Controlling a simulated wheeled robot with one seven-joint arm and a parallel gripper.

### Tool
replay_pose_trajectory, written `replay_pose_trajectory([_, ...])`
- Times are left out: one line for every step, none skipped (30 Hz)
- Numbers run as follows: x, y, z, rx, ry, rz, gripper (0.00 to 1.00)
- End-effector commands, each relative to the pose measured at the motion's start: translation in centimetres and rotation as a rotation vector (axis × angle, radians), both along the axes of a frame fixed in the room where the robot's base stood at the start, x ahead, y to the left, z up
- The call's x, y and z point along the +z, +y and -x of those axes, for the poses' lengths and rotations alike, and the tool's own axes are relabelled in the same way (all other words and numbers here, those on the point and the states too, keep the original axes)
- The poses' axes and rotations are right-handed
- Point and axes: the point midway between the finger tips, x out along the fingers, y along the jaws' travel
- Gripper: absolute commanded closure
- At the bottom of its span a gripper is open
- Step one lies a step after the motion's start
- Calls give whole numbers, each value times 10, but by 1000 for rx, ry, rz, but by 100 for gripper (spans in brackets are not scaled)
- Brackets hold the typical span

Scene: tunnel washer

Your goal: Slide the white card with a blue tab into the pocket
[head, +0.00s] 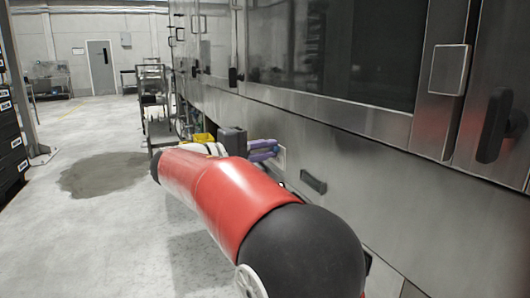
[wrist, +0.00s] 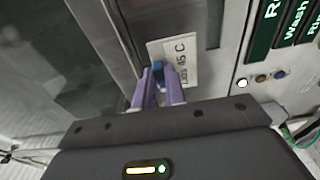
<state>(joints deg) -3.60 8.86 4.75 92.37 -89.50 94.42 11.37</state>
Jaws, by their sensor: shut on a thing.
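The white card (wrist: 183,52) shows in the wrist view with dark lettering that seems to include "C". Its blue tab (wrist: 158,70) lies between the purple fingers of my gripper (wrist: 160,78), which is shut on it. The card is close to the steel machine front; whether it touches or sits in anything I cannot tell. In the head view my gripper (head: 264,150) is beyond my red arm, with a pale edge of the card (head: 281,158) at its tips. I cannot clearly make out the pocket in either view.
The steel washer front (head: 400,190) runs along the right, with a dark handle (head: 313,182) low on it. In the wrist view, a panel of green labels (wrist: 262,32) and small round buttons (wrist: 261,78) is at right. A cart (head: 153,100) stands further back.

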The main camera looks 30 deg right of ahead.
Motion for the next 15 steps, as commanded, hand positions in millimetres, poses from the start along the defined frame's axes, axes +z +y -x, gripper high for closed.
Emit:
replay_pose_trajectory([3,0,1,-3,-1,5,100])
replay_pose_trajectory([4,0,1,-4,0,7,100])
replay_pose_trajectory([4,-1,2,-5,0,8,100])
replay_pose_trajectory([4,-1,2,-6,0,9,100])
replay_pose_trajectory([4,-2,2,-6,0,9,100])
replay_pose_trajectory([4,-3,2,-6,0,8,100])
replay_pose_trajectory([3,-4,2,-6,0,8,100])
replay_pose_trajectory([3,-5,2,-6,0,8,100])
replay_pose_trajectory([3,-7,2,-6,0,8,100])
replay_pose_trajectory([2,-8,2,-6,0,8,100])
replay_pose_trajectory([2,-9,2,-5,1,7,100])
replay_pose_trajectory([1,-10,2,-5,1,7,100])
replay_pose_trajectory([1,-12,2,-5,1,7,100])
replay_pose_trajectory([1,-13,2,-5,1,7,100])
replay_pose_trajectory([0,-14,2,-5,1,7,100])
